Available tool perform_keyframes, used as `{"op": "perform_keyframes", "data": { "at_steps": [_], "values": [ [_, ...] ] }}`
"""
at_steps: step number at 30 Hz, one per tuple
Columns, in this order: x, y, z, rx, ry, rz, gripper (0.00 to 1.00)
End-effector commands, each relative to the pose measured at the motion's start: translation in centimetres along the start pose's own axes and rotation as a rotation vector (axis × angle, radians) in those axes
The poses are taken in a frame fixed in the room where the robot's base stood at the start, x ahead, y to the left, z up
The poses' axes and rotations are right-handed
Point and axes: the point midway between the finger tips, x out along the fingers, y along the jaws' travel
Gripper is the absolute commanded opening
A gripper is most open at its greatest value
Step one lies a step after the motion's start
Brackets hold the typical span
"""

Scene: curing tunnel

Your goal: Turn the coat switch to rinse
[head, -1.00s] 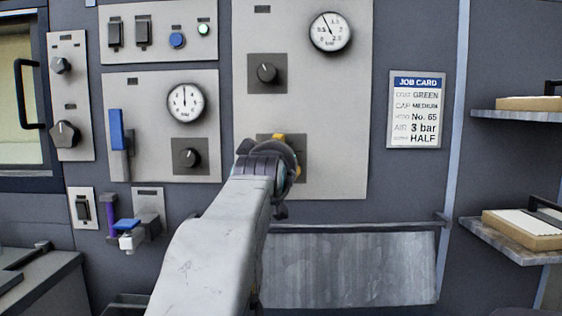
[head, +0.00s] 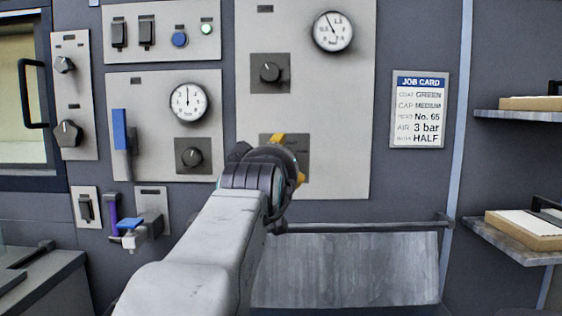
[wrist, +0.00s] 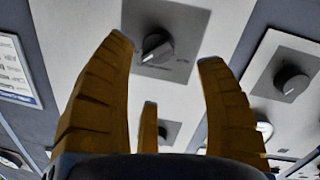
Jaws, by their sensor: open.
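A dark rotary knob on a grey square plate shows in the wrist view (wrist: 158,46), just beyond and between my yellow fingers. In the head view, part of that plate (head: 298,150) shows on the lower right panel, with the knob hidden behind my gripper (head: 291,160). My gripper is open and empty in the wrist view (wrist: 163,62), its fingers apart on either side of the knob with no clear contact. The knob's pointer slants, and its lettering is too small to read. I cannot read which switch is labelled coat.
Another knob (head: 270,73) sits above on the same panel, below a gauge (head: 333,31). A further knob (head: 191,156) and a blue lever (head: 121,130) are to the left. A job card (head: 419,109) reads coat GREEN. A metal ledge (head: 345,265) projects below; shelves (head: 515,117) stand right.

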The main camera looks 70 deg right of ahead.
Motion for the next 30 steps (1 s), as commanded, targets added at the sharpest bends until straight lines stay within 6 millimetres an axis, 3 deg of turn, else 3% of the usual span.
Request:
{"op": "perform_keyframes", "data": {
  "at_steps": [6, 12, 30],
  "values": [
    [-3.2, 0.0, -0.1, 0.000, 0.002, 0.000, 0.66],
    [-4.9, 0.0, -0.1, 0.000, 0.002, -0.001, 0.66],
    [-5.0, -0.1, -0.3, 0.003, 0.002, -0.005, 0.65]
  ]
}}
